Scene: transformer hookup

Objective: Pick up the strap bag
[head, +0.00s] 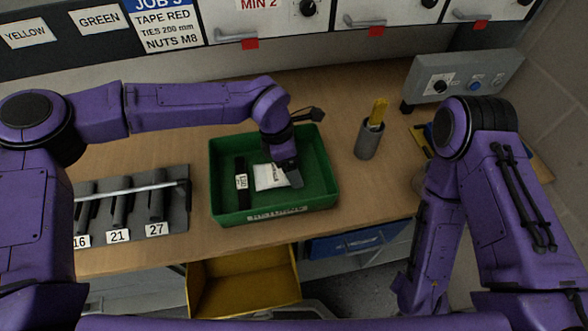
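A small white bag (267,178) with dark print, which looks like the strap bag, lies in a green tray (275,211) on the bench. The print is too small to read. My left gripper (292,176) reaches down into the tray at the bag's right side, at or just over its edge. I cannot tell whether its fingers are open or shut, or whether they touch the bag. My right arm hangs at the right, and its gripper is not in view.
A black item with a white tag (242,182) lies left of the bag. A socket holder (175,205) with a long bar stands left of the tray. A grey cup (368,140) with a yellow-handled tool and a grey control box (462,80) stand right. A yellow bin (245,285) sits below the bench edge.

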